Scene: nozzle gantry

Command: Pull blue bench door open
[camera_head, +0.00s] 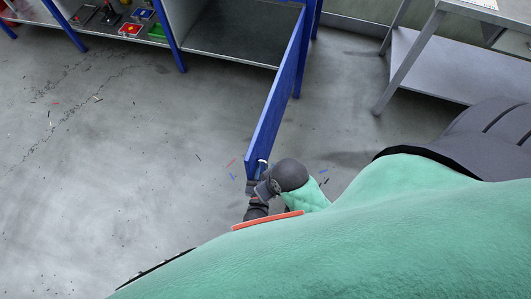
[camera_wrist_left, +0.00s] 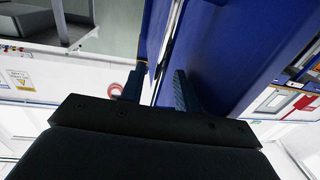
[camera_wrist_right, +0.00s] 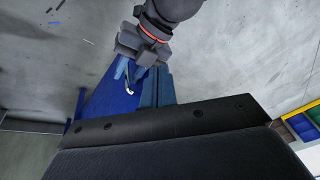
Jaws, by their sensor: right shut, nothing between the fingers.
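The blue bench door (camera_head: 275,97) stands swung out from the bench, its free edge towards me. It also shows in the left wrist view (camera_wrist_left: 262,40) and the right wrist view (camera_wrist_right: 108,97). A pale curved handle (camera_wrist_right: 129,80) is near that edge. My left gripper (camera_head: 256,182) is at the free end of the door, beside the handle. In the left wrist view its fingers (camera_wrist_left: 160,72) are apart, with the door edge showing between them; contact is unclear. My right gripper (camera_wrist_right: 154,86) is shut and empty, with the door beyond its fingers.
The blue-framed bench (camera_head: 228,50) has an open compartment behind the door. Coloured trays (camera_head: 131,29) sit on its shelf at left. A grey metal table (camera_head: 440,65) stands at the right. The floor (camera_head: 110,160) left of the door is clear apart from small scraps.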

